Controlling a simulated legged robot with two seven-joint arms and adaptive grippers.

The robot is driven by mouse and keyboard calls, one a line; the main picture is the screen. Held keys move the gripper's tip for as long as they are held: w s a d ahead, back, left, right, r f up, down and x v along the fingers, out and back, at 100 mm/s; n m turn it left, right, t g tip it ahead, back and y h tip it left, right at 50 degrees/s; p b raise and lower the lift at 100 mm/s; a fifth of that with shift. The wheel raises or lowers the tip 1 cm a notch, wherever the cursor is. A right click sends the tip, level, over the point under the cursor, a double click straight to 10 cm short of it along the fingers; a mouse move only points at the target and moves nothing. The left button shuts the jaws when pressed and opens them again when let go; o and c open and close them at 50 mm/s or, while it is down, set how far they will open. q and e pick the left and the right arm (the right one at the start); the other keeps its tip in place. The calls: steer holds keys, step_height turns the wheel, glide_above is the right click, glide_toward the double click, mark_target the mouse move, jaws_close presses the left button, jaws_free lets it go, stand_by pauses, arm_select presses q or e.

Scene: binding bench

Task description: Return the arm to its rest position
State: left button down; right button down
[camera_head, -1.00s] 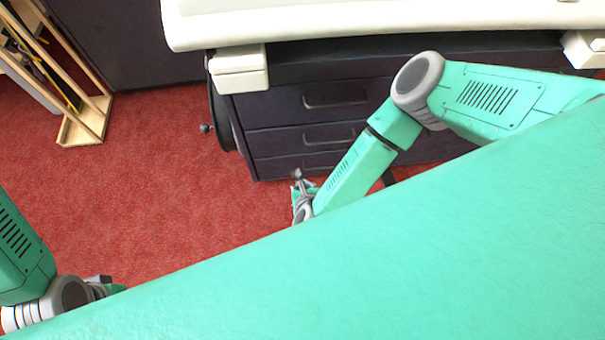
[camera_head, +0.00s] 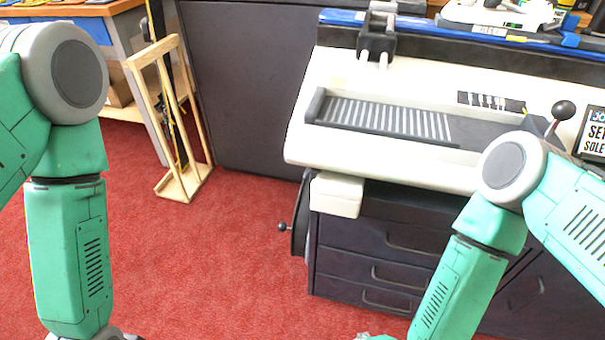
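My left arm (camera_head: 68,250) comes in from the left and hangs down over the red floor. Its gripper is below the bottom edge of the head view. My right arm (camera_head: 462,285) comes in from the right, bent at a grey joint, and points down in front of the dark drawers. Only a small pale part near its lower end shows at the bottom edge, and its fingers cannot be made out. I see nothing held by either arm.
A white-topped binding machine (camera_head: 420,82) stands on a dark drawer cabinet (camera_head: 375,262) at the right, close to my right arm. A wooden frame (camera_head: 186,186) stands on the floor. A workbench (camera_head: 120,32) is at the back left. Red carpet (camera_head: 215,270) lies open between my arms.

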steer(key=s+d+r+n+g+h, duration=0.1)
steer(key=s+d+r+n+g, duration=0.1)
steer(key=s+d+r+n, duration=0.45)
steer(key=s+d+r+n+g+h, duration=0.1)
steer(key=d+r+n+g+h, duration=0.15)
steer(key=d+n, duration=0.7)
step_height(320, 180, up, 13)
steer(key=p, duration=1.2)
steer(key=shift+s+a+n+y+p, duration=0.25)
steer(key=shift+s+n+y+p, duration=0.05)
steer(key=shift+n+y+p, duration=0.1)
